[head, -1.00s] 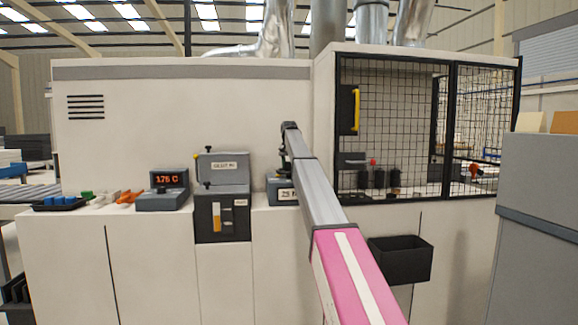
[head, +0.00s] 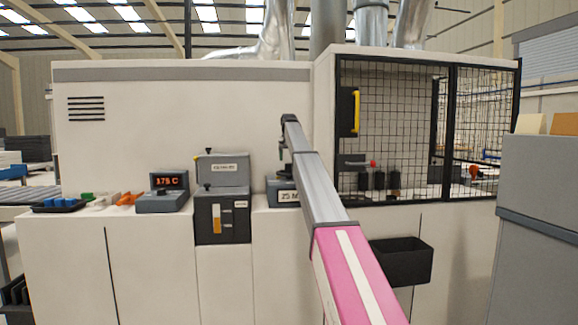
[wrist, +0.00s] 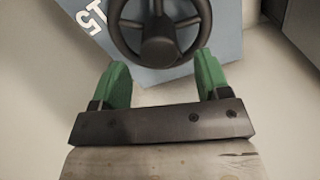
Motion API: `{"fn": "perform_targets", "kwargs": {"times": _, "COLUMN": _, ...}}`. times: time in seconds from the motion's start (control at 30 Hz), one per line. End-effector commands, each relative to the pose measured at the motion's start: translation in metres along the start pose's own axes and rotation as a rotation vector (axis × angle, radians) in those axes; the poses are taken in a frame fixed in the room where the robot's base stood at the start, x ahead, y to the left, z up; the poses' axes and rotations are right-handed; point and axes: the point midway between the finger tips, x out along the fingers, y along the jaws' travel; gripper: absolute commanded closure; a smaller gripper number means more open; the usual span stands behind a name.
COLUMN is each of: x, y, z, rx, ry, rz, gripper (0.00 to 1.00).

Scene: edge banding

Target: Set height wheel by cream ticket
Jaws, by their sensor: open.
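The height wheel (wrist: 126,27) is a black handwheel with a round hub, on a blue-grey box (wrist: 229,32) with a white label that is partly cut off. In the head view the box (head: 277,198) sits on the machine's front ledge, and its label reads roughly "25 M"; my arm covers part of it. My gripper (wrist: 163,78) is open and empty, its two green fingers just below the wheel in the wrist view and apart from each other. I cannot tell whether they touch the rim. I cannot make out a cream ticket for certain.
Left of the wheel box stand a grey unit with a label (head: 222,168) and a red-lit display (head: 167,181) reading about 175 C. A mesh guard (head: 400,120) is on the right, with a black bin (head: 401,262) below it. Blank machine front lies between.

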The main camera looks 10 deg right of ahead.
Motion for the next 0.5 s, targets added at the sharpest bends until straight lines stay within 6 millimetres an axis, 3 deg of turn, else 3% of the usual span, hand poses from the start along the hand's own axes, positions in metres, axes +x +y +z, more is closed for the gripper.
{"fn": "perform_targets", "kwargs": {"times": 0.1, "x": -0.013, "y": -0.018, "z": 0.021, "rx": -0.003, "ry": 0.000, "rz": 0.000, "gripper": 0.31}}
{"fn": "perform_targets", "kwargs": {"times": 0.5, "x": -0.053, "y": -0.065, "z": 0.070, "rx": -0.002, "ry": 0.000, "rz": 0.000, "gripper": 0.31}}
